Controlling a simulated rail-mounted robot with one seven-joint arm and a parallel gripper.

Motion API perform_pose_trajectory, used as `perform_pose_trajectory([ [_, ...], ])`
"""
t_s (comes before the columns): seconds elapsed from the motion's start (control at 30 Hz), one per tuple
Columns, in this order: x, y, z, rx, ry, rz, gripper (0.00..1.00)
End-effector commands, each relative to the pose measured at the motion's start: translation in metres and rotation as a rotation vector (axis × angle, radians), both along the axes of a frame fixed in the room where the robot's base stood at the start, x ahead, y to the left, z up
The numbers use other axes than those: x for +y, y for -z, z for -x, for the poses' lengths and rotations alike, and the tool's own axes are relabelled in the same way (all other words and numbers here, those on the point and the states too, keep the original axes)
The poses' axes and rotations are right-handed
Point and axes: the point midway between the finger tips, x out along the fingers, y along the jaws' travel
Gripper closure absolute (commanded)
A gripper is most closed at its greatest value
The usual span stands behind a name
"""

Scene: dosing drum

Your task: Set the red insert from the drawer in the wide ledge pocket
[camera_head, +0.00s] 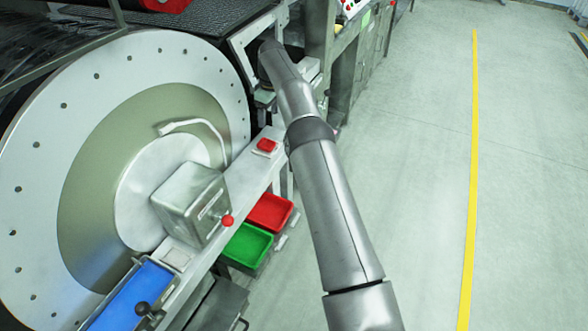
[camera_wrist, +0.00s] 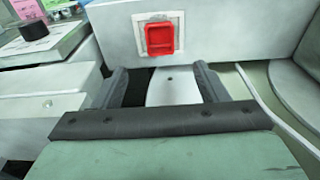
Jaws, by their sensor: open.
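A red square insert (camera_head: 267,145) sits in a pale square frame on the grey ledge (camera_head: 245,165). In the wrist view the red insert (camera_wrist: 160,38) lies inside the light pocket frame (camera_wrist: 180,22), with a pale border visible around it. My gripper (camera_wrist: 162,72) is open, its two dark fingers apart with nothing between them. The insert is beyond the fingertips in that view, and they do not touch it. In the head view my arm reaches past the ledge and the gripper's fingers are hard to make out.
A red tray (camera_head: 270,211) and a green tray (camera_head: 246,246) stand out below the ledge. A metal box with a red knob (camera_head: 228,221) stands on the ledge beside the large drum (camera_head: 100,150). A blue tray (camera_head: 135,297) is at the lower left. The floor at right is clear.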

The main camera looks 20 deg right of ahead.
Motion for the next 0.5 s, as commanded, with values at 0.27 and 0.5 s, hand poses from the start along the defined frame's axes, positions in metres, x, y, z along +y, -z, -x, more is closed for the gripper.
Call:
perform_pose_trajectory([
  [0.27,0.015,-0.057,0.036,0.015,0.096,0.015,0.33],
  [0.5,0.026,-0.119,0.151,0.042,0.304,0.039,0.33],
])
